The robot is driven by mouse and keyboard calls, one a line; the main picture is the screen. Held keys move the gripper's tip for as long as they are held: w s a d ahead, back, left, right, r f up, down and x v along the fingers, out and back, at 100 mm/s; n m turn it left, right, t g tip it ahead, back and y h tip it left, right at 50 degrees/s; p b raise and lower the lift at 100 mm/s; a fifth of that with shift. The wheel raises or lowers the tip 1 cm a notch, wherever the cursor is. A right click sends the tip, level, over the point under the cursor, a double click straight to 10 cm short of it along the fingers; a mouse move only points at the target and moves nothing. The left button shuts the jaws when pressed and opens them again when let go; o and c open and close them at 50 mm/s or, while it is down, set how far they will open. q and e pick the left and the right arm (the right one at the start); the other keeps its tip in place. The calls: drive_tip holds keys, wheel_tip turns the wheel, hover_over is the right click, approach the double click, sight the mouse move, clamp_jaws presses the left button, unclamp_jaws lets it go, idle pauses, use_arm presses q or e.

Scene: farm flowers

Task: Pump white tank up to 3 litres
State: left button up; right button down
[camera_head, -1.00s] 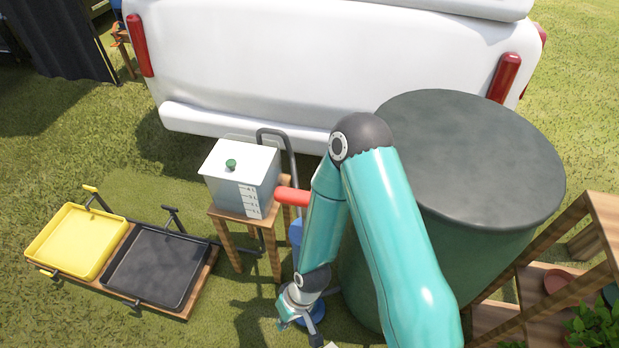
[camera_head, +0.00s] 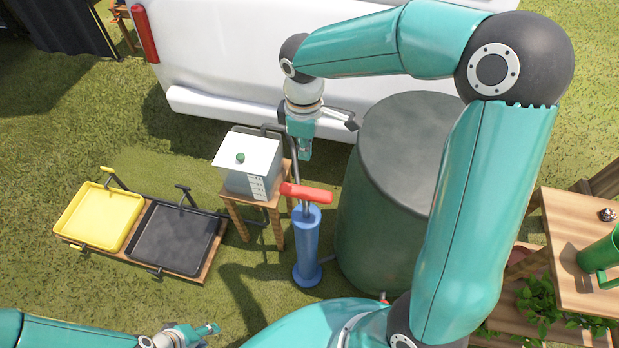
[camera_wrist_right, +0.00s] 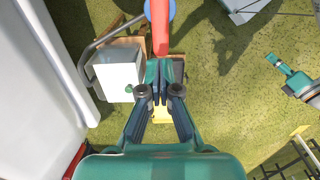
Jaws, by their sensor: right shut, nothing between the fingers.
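The white tank (camera_head: 247,178) stands on a small wooden stool (camera_head: 233,204). It has a white lid with a green knob (camera_head: 240,158) and a marked scale (camera_head: 258,188) on its side; I cannot read the level. Right of it stands a blue pump (camera_head: 307,250) with a red bar handle (camera_head: 306,194). My right gripper (camera_head: 305,153) is shut and empty, pointing down near the handle. In the right wrist view its fingertips (camera_wrist_right: 159,98) lie close to the red handle (camera_wrist_right: 160,30); I cannot tell whether they touch. My left gripper (camera_head: 212,329) is low in the head view, its fingers unclear.
A hose (camera_head: 274,129) runs by the tank. A large dark green barrel (camera_head: 375,210) stands right of the pump. A white vehicle (camera_head: 230,60) is behind. Yellow (camera_head: 98,216) and black (camera_head: 172,240) trays lie left. Wooden shelves (camera_head: 575,235) are at right.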

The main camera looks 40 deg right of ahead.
sight(306, 191)
drive_tip(key=shift+f, duration=0.15)
wheel_tip(306, 191, down, 14)
drive_tip(key=shift+r, duration=0.1)
idle(0.4)
wheel_tip(306, 191, down, 10)
drive_tip(key=b, duration=0.8)
drive_tip(key=shift+s+r+b, duration=0.1)
drive_tip(key=shift+b, duration=0.2)
drive_tip(key=shift+s, duration=0.1)
drive_tip(key=shift+r, duration=0.1)
